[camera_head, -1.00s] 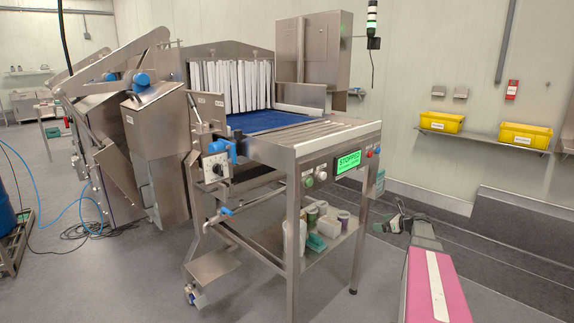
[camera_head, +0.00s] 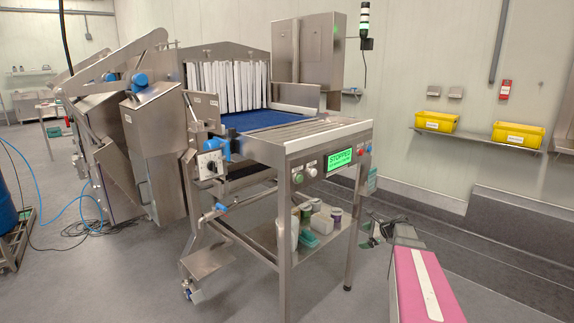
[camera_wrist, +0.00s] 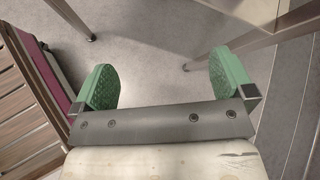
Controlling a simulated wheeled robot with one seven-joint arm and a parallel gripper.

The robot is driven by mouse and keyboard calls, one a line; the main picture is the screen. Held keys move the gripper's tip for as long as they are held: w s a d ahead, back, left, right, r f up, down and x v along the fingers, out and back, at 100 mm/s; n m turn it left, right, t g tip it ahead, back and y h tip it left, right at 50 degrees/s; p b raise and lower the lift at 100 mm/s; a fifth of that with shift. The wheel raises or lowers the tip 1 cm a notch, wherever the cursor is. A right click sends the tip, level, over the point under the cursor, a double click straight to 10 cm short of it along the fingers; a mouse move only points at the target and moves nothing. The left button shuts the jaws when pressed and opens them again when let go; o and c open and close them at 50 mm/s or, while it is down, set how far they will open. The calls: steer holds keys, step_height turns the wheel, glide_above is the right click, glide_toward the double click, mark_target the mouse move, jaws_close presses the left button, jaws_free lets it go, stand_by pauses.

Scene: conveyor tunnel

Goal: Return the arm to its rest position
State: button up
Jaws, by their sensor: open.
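My gripper (camera_wrist: 162,85) is open and empty in the wrist view. Its two green pads stand wide apart with bare grey floor between them. In the head view my gripper (camera_head: 378,230) shows small and dark at the lower right, beyond my pink arm link (camera_head: 427,286). It is low, right of the machine table's front right leg and apart from it.
A steel conveyor machine (camera_head: 320,135) with a blue belt and a green "STOPPED" display fills the middle. Its lower shelf (camera_head: 318,240) holds several containers. Yellow bins (camera_head: 436,122) stand on a wall shelf at right. Table legs (camera_wrist: 238,50) show near my gripper.

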steer(key=s+a+f+n+g+h, duration=0.1)
steer(key=s+a+n+g+h, duration=0.2)
steer(key=s+a+n, duration=0.5)
steer(key=s+a+f+n+g+h, duration=0.1)
steer(key=s+a+n+g+h, duration=0.2)
steer(key=s+n, duration=0.9)
steer(key=s+a+h, duration=0.2)
steer(key=s+a, duration=0.2)
steer(key=shift+a, duration=0.4)
steer(key=shift+s, duration=0.1)
